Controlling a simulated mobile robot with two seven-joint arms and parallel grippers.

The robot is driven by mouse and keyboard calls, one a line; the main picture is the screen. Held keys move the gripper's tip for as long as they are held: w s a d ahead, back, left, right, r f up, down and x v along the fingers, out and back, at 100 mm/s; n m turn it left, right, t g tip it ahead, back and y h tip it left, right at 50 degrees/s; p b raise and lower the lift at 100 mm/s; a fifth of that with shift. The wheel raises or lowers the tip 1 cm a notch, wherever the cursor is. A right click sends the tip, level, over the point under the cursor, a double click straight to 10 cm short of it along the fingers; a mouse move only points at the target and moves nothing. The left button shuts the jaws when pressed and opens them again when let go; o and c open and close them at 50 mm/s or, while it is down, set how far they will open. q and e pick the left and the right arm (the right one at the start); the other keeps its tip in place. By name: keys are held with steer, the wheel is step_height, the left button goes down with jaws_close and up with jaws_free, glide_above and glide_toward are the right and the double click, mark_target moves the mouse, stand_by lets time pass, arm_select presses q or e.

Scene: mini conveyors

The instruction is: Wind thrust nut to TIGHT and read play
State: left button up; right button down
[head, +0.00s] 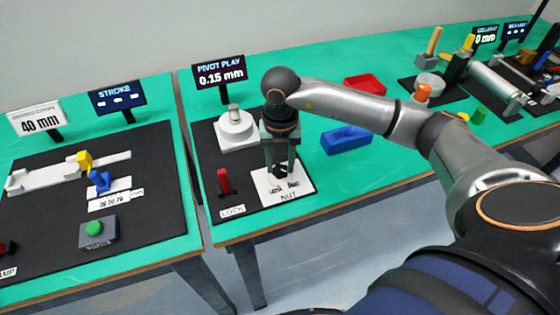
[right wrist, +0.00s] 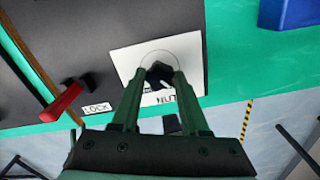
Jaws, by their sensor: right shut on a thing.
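The thrust nut is a black knob (right wrist: 158,74) on a white plate marked NUT (head: 298,197). My right gripper (head: 281,172) points down over the plate and is shut on the knob; in the right wrist view its green fingers (right wrist: 153,82) close on both sides of it. The gripper hides most of the knob in the head view. The PIVOT PLAY display (head: 219,74) reads 0.15 mm. The red LOCK lever (head: 223,181) stands left of the plate, and it also shows in the right wrist view (right wrist: 66,103). My left gripper is not in view.
A white round pivot (head: 237,130) stands behind the nut plate. A blue bin (head: 346,139) and a red bin (head: 364,83) lie to the right. The STROKE station with a green button (head: 95,228) is across a table gap on the left. My right arm spans the right side.

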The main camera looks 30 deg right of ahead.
mark_target(281, 168)
steer(key=shift+m, duration=0.5)
steer(key=shift+c, duration=2)
jaws_free()
step_height(281, 168, up, 13)
steer(key=shift+f, duration=0.2)
steer(key=shift+s+f, duration=0.1)
